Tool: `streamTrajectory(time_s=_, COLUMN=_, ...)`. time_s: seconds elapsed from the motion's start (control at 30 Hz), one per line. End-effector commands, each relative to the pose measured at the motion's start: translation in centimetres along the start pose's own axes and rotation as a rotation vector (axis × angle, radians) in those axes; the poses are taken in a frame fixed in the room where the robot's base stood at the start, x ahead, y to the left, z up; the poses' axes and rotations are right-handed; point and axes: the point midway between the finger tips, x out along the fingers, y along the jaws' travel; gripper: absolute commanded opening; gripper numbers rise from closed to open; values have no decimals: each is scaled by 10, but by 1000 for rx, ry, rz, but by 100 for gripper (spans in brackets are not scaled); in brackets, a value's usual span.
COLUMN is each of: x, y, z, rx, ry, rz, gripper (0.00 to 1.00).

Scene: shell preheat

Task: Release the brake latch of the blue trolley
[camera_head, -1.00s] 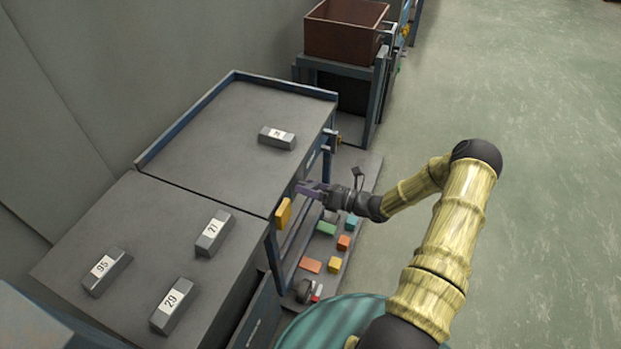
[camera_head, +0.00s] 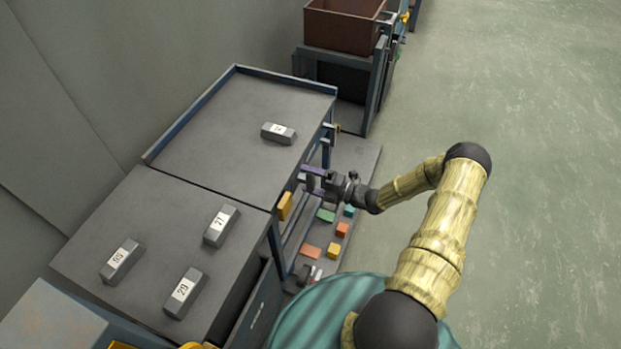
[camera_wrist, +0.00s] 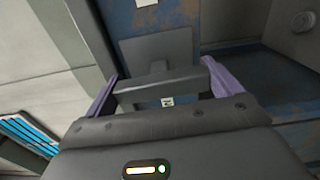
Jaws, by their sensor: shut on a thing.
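The blue-framed trolley (camera_head: 237,70) has a grey top and stands left of centre in the head view. My gripper (camera_head: 314,178), with purple fingers, is at the trolley's right side, beyond an orange block-shaped fitting (camera_head: 285,206). In the wrist view my gripper (camera_wrist: 160,85) has its fingers at the two ends of a dark grey bar (camera_wrist: 168,86), apparently the brake latch. A grey plate (camera_wrist: 165,52) and a worn blue panel (camera_wrist: 160,22) are behind it. The head view does not show the bar clearly.
Numbered grey blocks lie on the tops, one at the far end (camera_head: 278,133) and several nearer. Several small coloured blocks lie low beside the trolley, including an orange one (camera_head: 312,250). A brown bin (camera_head: 343,28) stands on a rack behind. The floor (camera_head: 540,200) on the right is clear.

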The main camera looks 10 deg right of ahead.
Motion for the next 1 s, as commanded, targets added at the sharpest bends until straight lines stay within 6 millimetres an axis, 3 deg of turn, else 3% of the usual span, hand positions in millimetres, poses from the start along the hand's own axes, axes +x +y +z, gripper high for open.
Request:
streamTrajectory(time_s=0.6, x=-1, y=-2, z=1, rx=66, ry=-4, rz=-4, gripper=68)
streamTrajectory(time_s=0.63, x=-1, y=-2, z=1, rx=66, ry=-4, rz=-4, gripper=93)
streamTrajectory(time_s=0.67, x=-1, y=-2, z=1, rx=66, ry=-4, rz=-4, gripper=99)
streamTrajectory(time_s=1.0, x=-5, y=-1, z=1, rx=63, ry=-3, rz=-2, gripper=100)
